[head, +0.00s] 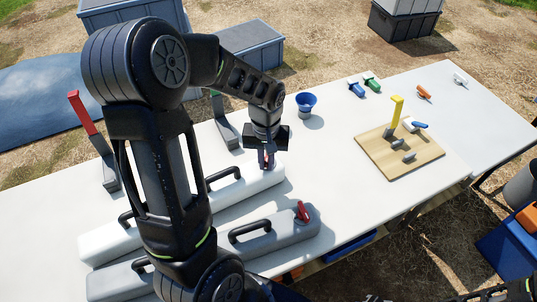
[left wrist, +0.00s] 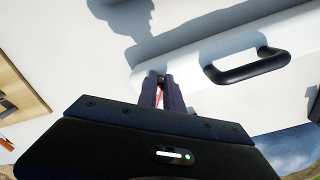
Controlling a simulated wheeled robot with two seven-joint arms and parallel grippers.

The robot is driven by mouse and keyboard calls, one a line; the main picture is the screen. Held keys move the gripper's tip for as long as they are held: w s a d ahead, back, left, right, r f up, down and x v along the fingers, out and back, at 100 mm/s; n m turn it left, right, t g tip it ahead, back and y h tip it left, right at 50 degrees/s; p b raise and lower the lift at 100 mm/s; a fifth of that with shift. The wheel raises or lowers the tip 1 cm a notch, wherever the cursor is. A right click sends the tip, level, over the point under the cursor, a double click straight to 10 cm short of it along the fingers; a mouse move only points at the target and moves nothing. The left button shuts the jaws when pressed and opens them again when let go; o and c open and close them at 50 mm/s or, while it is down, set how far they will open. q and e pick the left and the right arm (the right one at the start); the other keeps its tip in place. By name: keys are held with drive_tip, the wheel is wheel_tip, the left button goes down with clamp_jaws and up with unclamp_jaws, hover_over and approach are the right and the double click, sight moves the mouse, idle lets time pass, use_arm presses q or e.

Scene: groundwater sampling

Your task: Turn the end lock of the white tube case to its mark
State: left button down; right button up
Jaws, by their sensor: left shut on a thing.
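The white tube case (head: 262,187) lies lengthwise on the white table, with black handles on top. Its right end is under my left gripper (head: 266,163), which points down and is shut on the red end lock (head: 266,158). In the left wrist view, the two fingers (left wrist: 162,95) pinch the red lock at the end of the white case (left wrist: 190,57), beside a black handle (left wrist: 246,66). Most of the lock and any mark are hidden by the fingers. My arm covers part of the case. My right gripper cannot be made out.
A grey tube case (head: 290,228) with a red lock (head: 302,211) lies just in front. A blue cup (head: 306,103) stands behind. A wooden board (head: 375,160) with a yellow-handled lever (head: 397,108) is at right. Red-topped (head: 82,112) and green-topped stands are behind the white case.

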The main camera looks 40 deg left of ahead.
use_arm(q)
drive_tip(key=m, duration=0.2)
drive_tip(key=a+m, duration=0.1)
drive_tip(key=m, duration=0.2)
drive_tip(key=shift+s+a+m, duration=0.15)
drive_tip(key=shift+s+m, duration=0.05)
drive_tip(key=shift+m, duration=0.1)
drive_tip(key=shift+p, duration=0.3)
drive_tip(key=m, duration=0.2)
drive_tip(key=shift+a+m, duration=0.3)
drive_tip(key=shift+a, duration=0.05)
drive_tip(key=m, duration=0.3)
drive_tip(key=shift+w+a+p, duration=0.1)
drive_tip(key=shift+a+p, duration=0.2)
drive_tip(key=shift+p, duration=0.05)
drive_tip(key=c, duration=1.4)
unclamp_jaws()
